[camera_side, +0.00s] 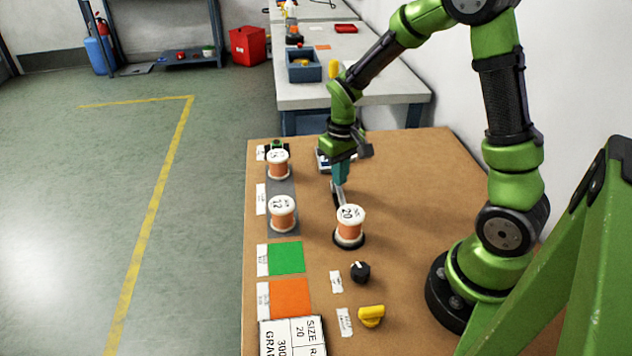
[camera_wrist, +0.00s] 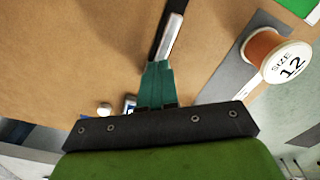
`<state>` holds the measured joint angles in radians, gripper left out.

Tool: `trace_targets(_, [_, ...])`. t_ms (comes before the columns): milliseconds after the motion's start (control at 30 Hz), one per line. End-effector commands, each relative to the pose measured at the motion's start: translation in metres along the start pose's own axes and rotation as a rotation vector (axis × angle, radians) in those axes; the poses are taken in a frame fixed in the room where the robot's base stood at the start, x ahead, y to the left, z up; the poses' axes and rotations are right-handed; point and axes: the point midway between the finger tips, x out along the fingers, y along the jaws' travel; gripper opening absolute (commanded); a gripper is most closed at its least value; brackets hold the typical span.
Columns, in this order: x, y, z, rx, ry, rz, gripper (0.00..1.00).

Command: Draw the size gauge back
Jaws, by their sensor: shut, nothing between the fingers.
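My gripper (camera_side: 341,180) points down over the brown table, its teal fingers shut and empty. In the wrist view the closed fingertips (camera_wrist: 158,64) meet or nearly meet the near end of a silver and black bar (camera_wrist: 172,30), which looks like the size gauge. In the side view the bar (camera_side: 339,197) lies between my fingertips and the spool marked 20 (camera_side: 349,227). That spool stands upright on a dark base. Whether the bar touches the spool is unclear. A spool marked 12 (camera_side: 283,212) stands on a grey strip, and also shows in the wrist view (camera_wrist: 277,56).
Another spool (camera_side: 278,164) stands at the strip's far end. Green (camera_side: 286,258) and orange (camera_side: 290,298) squares, a black knob (camera_side: 360,272), a yellow knob (camera_side: 371,316) and a size card (camera_side: 293,337) lie nearer. A flat object behind my gripper is partly hidden.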

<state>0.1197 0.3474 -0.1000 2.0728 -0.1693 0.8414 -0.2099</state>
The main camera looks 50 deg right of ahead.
Motion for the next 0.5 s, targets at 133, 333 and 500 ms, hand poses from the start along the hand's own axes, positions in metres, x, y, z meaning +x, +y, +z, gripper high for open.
trace_targets(133, [0.0,-0.004,0.007,-0.002,0.0,-0.001,0.0])
trace_targets(333, [-0.003,-0.005,0.009,0.0,0.001,-0.001,0.0])
trace_targets(500, [-0.016,-0.005,0.008,-0.002,0.003,0.0,0.0])
